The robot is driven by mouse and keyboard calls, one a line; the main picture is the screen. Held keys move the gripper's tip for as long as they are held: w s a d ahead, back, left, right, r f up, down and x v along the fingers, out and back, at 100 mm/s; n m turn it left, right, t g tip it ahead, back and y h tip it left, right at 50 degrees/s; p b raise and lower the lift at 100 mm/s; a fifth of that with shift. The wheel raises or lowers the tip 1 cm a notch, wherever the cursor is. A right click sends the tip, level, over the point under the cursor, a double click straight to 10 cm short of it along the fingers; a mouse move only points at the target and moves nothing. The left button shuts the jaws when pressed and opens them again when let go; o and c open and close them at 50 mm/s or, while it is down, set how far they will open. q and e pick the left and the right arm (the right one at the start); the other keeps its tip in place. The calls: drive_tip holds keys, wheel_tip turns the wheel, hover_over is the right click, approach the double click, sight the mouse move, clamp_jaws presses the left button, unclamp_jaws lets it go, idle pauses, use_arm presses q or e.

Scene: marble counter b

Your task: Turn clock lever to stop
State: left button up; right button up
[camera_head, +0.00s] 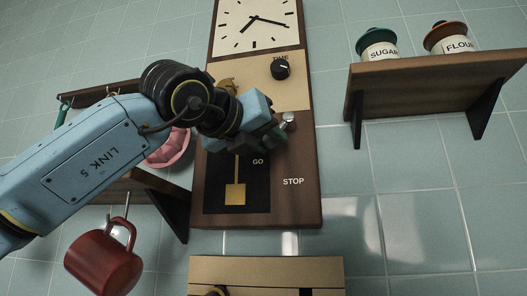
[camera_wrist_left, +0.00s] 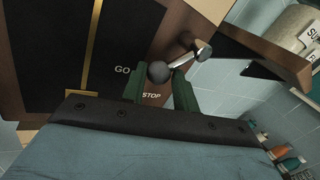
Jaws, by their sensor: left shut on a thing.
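The wall clock (camera_head: 308,150) has a dark wood case, a white dial, a pendulum window and the labels GO and STOP. Its lever (camera_head: 289,118) shows a metal pivot at the case's right side. In the left wrist view the lever (camera_wrist_left: 181,59) runs from the pivot down-left to a dark ball end (camera_wrist_left: 158,73), above the STOP label and right of GO. My left gripper (camera_head: 277,134) is at the lever; its green fingers (camera_wrist_left: 159,84) are shut on the ball end. In the head view the arm hides most of the lever. My right gripper is out of view.
A shelf (camera_head: 430,82) with sugar (camera_head: 380,46) and flour (camera_head: 450,40) jars is at the right. A red mug (camera_head: 103,262) hangs at the lower left, near a pink dish (camera_head: 170,150). A wooden piece (camera_head: 265,268) is below the clock. Bare tiles lie right of the case.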

use_arm(q)
drive_tip(key=n+b, duration=0.2)
drive_tip(key=b, duration=0.1)
drive_tip(key=d+f+n+t+b, duration=0.1)
drive_tip(key=n+b, duration=0.1)
drive_tip(key=b, duration=0.1)
drive_tip(key=d+n+t+b, duration=0.1)
drive_tip(key=n+b, duration=0.1)
drive_tip(key=b, duration=0.1)
drive_tip(key=shift+s+d+f, duration=0.15)
drive_tip(key=shift+s+f, duration=0.1)
drive_tip(key=shift+s, duration=0.1)
drive_tip(key=n+b, duration=0.1)
drive_tip(key=d+n+t+b, duration=0.1)
drive_tip(key=shift+r+n+y, duration=0.1)
drive_tip(key=shift+n+y, duration=0.2)
drive_tip(key=shift+s+r+n+t+b, duration=0.1)
drive_tip(key=shift+n+t+b, duration=0.2)
drive_tip(key=shift+b, duration=0.05)
drive_tip(key=shift+d, duration=0.1)
drive_tip(key=o, duration=0.9)
drive_tip(key=shift+o, duration=0.3)
drive_tip(key=shift+d, duration=0.1)
